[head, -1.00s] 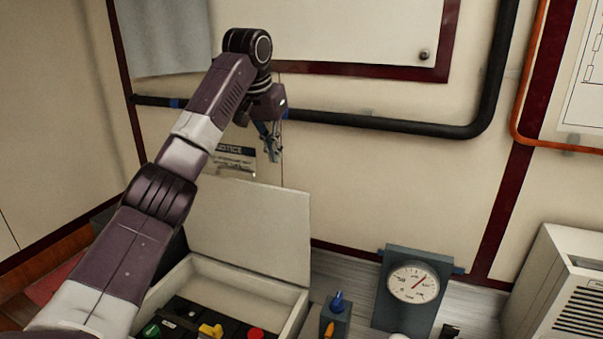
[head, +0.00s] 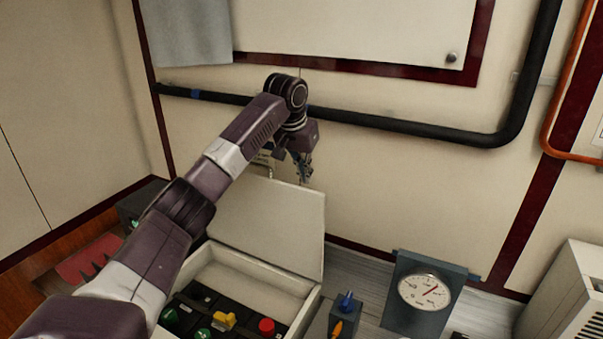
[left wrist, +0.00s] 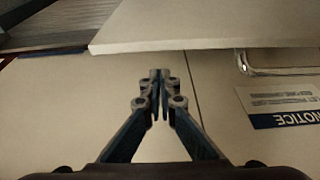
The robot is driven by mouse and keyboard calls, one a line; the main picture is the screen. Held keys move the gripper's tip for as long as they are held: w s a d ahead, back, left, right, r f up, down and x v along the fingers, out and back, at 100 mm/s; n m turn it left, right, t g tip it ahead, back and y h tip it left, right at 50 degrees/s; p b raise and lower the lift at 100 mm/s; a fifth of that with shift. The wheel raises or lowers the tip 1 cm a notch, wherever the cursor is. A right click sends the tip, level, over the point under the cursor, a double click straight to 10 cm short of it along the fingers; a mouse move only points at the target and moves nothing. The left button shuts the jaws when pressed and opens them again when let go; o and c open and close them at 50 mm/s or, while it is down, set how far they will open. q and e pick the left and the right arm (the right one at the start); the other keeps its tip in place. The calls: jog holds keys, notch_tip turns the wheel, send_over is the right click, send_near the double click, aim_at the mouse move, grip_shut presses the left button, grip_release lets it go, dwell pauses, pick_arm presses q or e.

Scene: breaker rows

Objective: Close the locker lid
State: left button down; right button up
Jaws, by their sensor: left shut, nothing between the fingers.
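The locker (head: 228,271) is an open cream box on the bench, with breakers and buttons inside. Its cream lid (head: 270,225) stands raised at the back, leaning near the wall. My left gripper (head: 305,178) is behind the lid's top edge, between lid and wall, pointing down. In the left wrist view the gripper (left wrist: 159,75) is shut and empty, with the lid's edge (left wrist: 200,46) just beyond the fingertips. I cannot tell whether they touch. A metal handle (left wrist: 275,71) shows at the lid's edge. My right gripper is not in view.
A gauge panel (head: 405,312) and a small block with a blue knob (head: 346,303) stand right of the locker. A black pipe (head: 420,130) runs along the wall behind my arm. A notice (left wrist: 285,105) is on the wall.

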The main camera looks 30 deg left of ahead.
pick_arm(q)
jog(key=s+p, duration=0.1)
jog(key=s, duration=0.1)
jog(key=shift+s+d, duration=0.15)
jog(key=shift+s, duration=0.25)
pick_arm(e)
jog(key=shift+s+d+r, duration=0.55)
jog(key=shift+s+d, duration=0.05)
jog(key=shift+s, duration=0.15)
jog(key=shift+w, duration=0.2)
